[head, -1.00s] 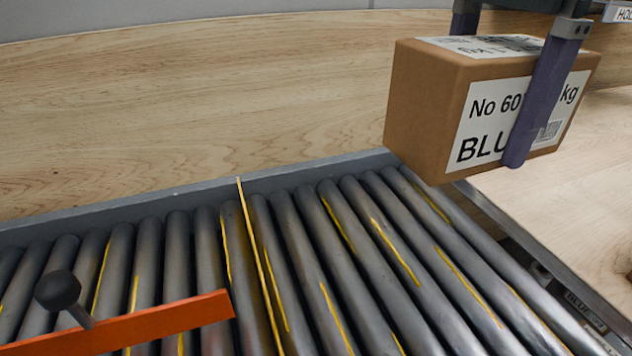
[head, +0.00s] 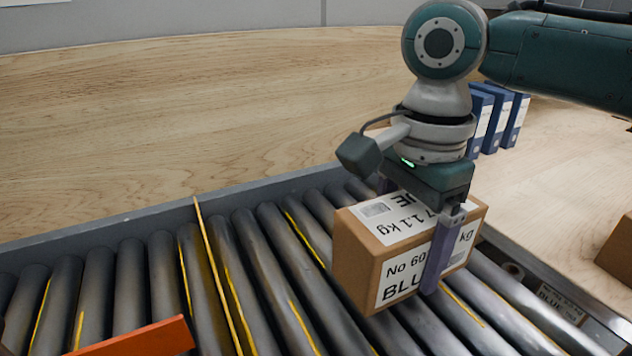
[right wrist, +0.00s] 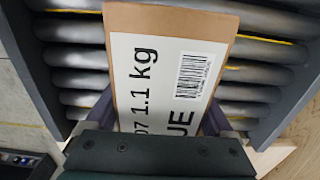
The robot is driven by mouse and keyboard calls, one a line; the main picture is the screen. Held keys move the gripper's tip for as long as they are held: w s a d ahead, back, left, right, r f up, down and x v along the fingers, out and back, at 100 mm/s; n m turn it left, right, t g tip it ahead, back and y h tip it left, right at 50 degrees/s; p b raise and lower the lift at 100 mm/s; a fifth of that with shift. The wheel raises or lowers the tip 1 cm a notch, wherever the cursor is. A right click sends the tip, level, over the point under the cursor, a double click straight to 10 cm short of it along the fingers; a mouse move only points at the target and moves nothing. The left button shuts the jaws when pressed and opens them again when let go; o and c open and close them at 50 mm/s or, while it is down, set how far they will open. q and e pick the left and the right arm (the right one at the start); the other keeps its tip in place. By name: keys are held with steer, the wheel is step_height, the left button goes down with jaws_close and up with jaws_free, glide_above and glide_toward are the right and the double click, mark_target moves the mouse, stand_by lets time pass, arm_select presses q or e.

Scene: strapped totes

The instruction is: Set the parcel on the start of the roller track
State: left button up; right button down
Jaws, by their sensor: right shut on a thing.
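The parcel (head: 355,250) is a brown box with white labels reading "No 60", "BLU" and "1.1 kg". My right gripper (head: 412,245) is shut on it, with a purple finger down its labelled front side. The parcel is over the right part of the roller track (head: 275,265); whether its underside touches the rollers I cannot tell. In the right wrist view the parcel's labelled top (right wrist: 170,75) lies between the fingers, with rollers on both sides. My left gripper is not in view.
A yellow line (head: 222,275) crosses the rollers left of the parcel. An orange bar (head: 140,338) lies over the track at the lower left. Blue binders (head: 500,120) stand on the wooden table behind my right arm. Another brown box (head: 618,245) is at the right edge.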

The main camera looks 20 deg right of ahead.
mark_target(414, 208)
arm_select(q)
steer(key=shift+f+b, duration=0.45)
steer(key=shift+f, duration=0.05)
arm_select(e)
steer(key=shift+f, duration=1.9)
jaws_free()
steer(key=shift+f, duration=0.2)
arm_select(q)
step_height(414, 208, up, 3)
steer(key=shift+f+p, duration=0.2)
steer(key=shift+p, duration=1.05)
arm_select(e)
step_height(414, 208, up, 12)
steer(key=shift+r, duration=0.15)
